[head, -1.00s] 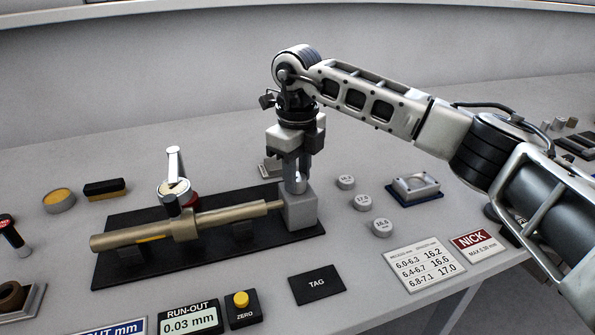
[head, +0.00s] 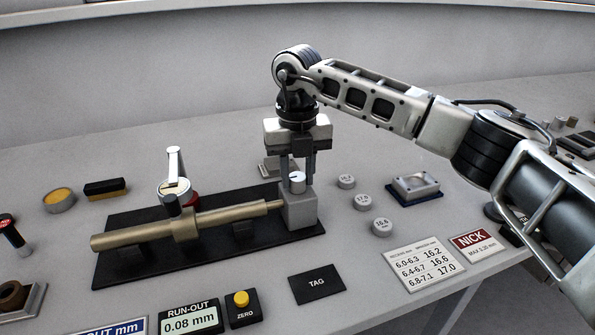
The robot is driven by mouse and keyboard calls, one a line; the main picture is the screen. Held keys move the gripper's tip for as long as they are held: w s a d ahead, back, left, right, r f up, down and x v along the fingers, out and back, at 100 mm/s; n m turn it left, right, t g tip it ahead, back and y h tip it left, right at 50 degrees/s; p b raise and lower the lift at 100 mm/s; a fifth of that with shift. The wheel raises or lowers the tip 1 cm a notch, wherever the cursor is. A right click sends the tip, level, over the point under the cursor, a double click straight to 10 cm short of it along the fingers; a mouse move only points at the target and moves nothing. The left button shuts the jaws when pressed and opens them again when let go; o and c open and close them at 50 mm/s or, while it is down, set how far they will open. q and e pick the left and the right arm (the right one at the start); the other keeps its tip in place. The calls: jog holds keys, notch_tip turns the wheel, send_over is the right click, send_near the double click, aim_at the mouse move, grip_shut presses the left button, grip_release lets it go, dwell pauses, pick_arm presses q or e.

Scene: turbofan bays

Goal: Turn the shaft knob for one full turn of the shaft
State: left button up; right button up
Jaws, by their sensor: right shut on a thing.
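The shaft knob (head: 297,182) is a small silvery cylinder with a dark mark on its top, on a grey block (head: 299,211) at the right end of the black base. The brass-coloured shaft (head: 240,212) runs left from this block across its supports. My right gripper (head: 304,172) points straight down at the knob and is shut on it; its fingers partly hide the knob's far side. A dial gauge (head: 174,187) stands over the shaft's collar. The run-out display (head: 189,321) reads 0.08 mm. My left gripper is not in view.
A ZERO button box (head: 242,308) and a black TAG plate (head: 317,289) lie in front of the base. Several round weights (head: 362,202) and a small tray (head: 416,188) lie to the right. The table behind the fixture is mostly clear.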

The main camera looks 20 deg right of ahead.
aim_at(297, 176)
jog(key=shift+r, duration=0.1)
dwell(0.5)
jog(key=o, duration=1)
jog(key=shift+c, duration=0.2)
notch_tip(297, 176, up, 16)
jog(key=shift+b, duration=0.3)
